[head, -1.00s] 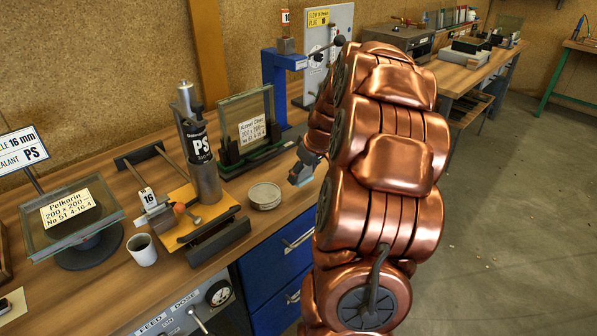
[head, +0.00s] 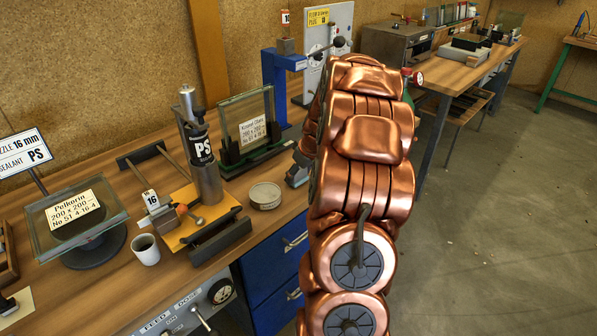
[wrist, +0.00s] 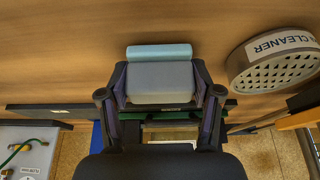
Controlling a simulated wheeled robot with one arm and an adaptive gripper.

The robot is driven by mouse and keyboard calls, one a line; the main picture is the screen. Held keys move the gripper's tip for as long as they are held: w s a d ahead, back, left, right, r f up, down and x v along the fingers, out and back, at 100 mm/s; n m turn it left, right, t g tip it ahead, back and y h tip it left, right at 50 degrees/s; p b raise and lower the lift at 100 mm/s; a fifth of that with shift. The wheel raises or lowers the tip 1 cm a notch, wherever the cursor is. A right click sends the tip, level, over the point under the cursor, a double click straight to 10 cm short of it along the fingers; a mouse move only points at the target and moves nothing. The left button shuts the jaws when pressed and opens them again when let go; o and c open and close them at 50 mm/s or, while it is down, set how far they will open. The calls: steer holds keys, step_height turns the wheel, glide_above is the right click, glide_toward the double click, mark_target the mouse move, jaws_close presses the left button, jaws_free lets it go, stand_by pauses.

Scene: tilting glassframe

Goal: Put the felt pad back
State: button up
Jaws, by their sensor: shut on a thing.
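My gripper (wrist: 160,95) is shut on a pale grey block with a light blue rounded edge, which looks like the felt pad (wrist: 160,77). It is held between the two dark fingers above the wooden bench. Whether it touches the bench cannot be told.
A framed glass pane (head: 250,130) stands behind the tin. Left are a PS sealant cartridge (head: 203,150) on a yellow-based fixture, a white cup (head: 143,249) and a tilted glass plate (head: 45,214) on a round stand. A blue post (head: 275,85) rises behind my gripper.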

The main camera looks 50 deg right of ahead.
steer(key=shift+f, duration=0.2)
steer(key=o, duration=1.2)
steer(key=shift+r, duration=0.25)
steer(key=b+v, duration=0.2)
steer(key=v, duration=0.9)
steer(key=shift+s+r, duration=0.15)
steer(key=shift+r, duration=0.25)
